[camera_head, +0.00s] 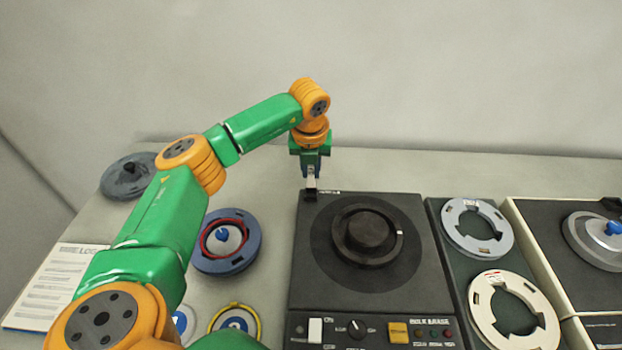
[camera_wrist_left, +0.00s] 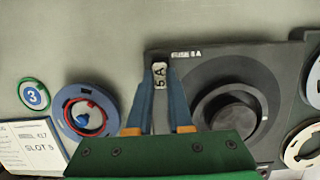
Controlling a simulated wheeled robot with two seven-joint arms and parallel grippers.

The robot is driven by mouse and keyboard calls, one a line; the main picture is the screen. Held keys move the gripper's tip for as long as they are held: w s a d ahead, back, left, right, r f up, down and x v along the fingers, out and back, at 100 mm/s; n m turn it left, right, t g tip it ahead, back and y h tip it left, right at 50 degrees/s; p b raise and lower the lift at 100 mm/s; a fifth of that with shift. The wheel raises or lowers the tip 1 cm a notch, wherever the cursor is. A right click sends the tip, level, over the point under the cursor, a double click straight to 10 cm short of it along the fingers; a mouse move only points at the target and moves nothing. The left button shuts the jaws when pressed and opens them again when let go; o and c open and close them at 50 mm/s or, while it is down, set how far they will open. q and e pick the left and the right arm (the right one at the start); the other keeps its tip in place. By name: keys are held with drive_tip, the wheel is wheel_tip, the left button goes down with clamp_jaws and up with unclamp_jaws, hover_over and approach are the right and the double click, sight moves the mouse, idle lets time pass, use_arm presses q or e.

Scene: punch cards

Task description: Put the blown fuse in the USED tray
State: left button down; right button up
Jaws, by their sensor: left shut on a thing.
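My left gripper (camera_head: 311,176) is at the back left corner of the black machine (camera_head: 299,275), pointing down. In the left wrist view the gripper (camera_wrist_left: 159,80) is shut on a small pale fuse (camera_wrist_left: 159,74) marked "5A". In the head view the fuse (camera_head: 311,183) is a small silvery piece between the fingertips, just above a dark holder (camera_head: 311,195) at that corner. I cannot tell whether the fuse still touches the holder. Lettering starting "FUSE" is beside it. I see no tray marked USED in either view. My right gripper is not in view.
The machine has a round black hub (camera_head: 366,232) and a switch panel with a yellow button (camera_head: 397,332). A blue-grey reel (camera_head: 243,262), a dark disc (camera_head: 117,184) and a log sheet (camera_head: 45,291) lie left. Pale rings (camera_head: 451,229) lie right. Bare table lies behind the machine.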

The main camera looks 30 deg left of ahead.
sight(311, 173)
use_arm(q)
drive_tip(key=shift+r+p, duration=0.35)
drive_tip(key=shift+r, duration=0.4)
drive_tip(key=shift+r, duration=0.1)
drive_tip(key=p+v, duration=0.2)
drive_tip(key=w+p+v, duration=0.1)
drive_tip(key=p+v, duration=0.3)
drive_tip(key=v, duration=0.1)
drive_tip(key=shift+w+a+r, duration=0.2)
drive_tip(key=shift+w+a, duration=0.05)
drive_tip(key=shift+a, duration=0.15)
drive_tip(key=shift+f, duration=0.2)
